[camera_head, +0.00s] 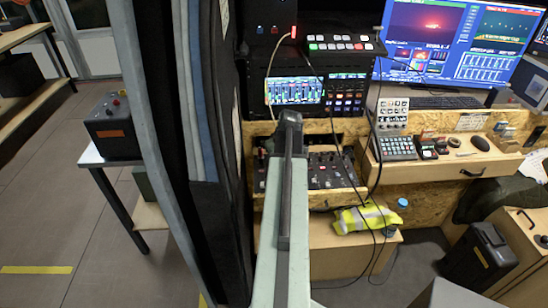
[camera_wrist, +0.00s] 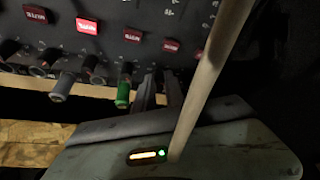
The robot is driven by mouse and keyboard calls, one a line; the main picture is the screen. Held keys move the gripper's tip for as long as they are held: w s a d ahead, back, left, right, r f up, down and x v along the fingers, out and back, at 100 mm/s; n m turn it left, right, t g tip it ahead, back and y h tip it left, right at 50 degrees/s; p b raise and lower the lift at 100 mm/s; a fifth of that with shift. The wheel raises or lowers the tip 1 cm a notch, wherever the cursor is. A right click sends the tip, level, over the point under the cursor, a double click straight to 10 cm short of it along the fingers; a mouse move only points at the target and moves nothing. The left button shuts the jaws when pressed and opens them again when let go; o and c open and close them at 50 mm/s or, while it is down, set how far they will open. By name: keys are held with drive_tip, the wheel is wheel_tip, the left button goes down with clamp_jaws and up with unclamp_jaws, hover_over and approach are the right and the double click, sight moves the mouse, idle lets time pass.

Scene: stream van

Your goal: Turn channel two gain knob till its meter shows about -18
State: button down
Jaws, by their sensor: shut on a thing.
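The control panel (camera_head: 325,170) is a dark unit with small knobs and red buttons in the plywood bay. It also shows in the wrist view (camera_wrist: 130,30), with lit red labels above a row of knobs. A grey knob (camera_wrist: 62,88) and a green knob (camera_wrist: 123,95) stick out of its lower row. My gripper (camera_wrist: 158,82) is at this row, just right of the green knob, its dark fingers shut on a knob that they mostly hide. In the head view my arm hides the gripper. I cannot tell the channel number or read any meter value.
A rack screen (camera_head: 295,90) is above the panel. Cables hang in front of it. A yellow vest (camera_head: 365,217) lies on the ledge below. A desk (camera_head: 450,168) is to the right.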

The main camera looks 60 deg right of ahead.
drive_tip(key=m, duration=0.2)
drive_tip(key=m+g+h, duration=0.1)
drive_tip(key=m, duration=0.1)
drive_tip(key=m+h, duration=0.1)
drive_tip(key=m, duration=0.1)
drive_tip(key=shift+w+a+g, duration=0.2)
drive_tip(key=shift+w+g, duration=0.05)
drive_tip(key=shift+g, duration=0.05)
drive_tip(key=m+g, duration=0.1)
drive_tip(key=m, duration=0.2)
drive_tip(key=m+g, duration=0.1)
drive_tip(key=m, duration=0.2)
drive_tip(key=shift+w+h, duration=0.15)
drive_tip(key=shift+h, duration=0.15)
drive_tip(key=shift+m, duration=0.3)
drive_tip(key=c, duration=1.4)
unclamp_jaws()
